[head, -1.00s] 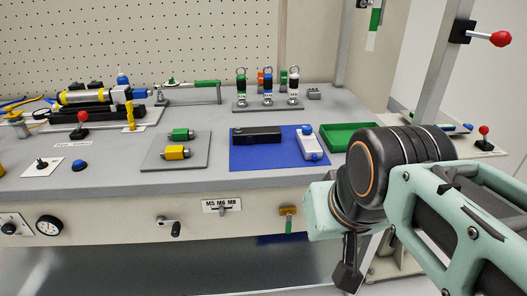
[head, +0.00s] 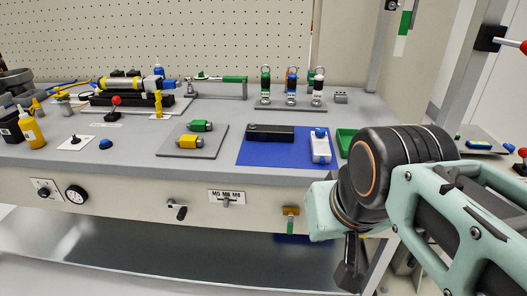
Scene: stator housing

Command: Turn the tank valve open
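A brass valve with a green lever (head: 290,218) sits on the front face of the bench, below its right part. Its lever hangs straight down. I take this to be the tank valve; no label on it can be read. My gripper (head: 348,278) hangs at the lower right, pointing down, to the right of the valve and apart from it. Only its dark outer side shows below my arm, so its fingertips cannot be made out. I see nothing held in it.
Above the valve, a blue mat (head: 262,156) and a green tray (head: 345,137) lie on the bench. The space before the valve looks clear.

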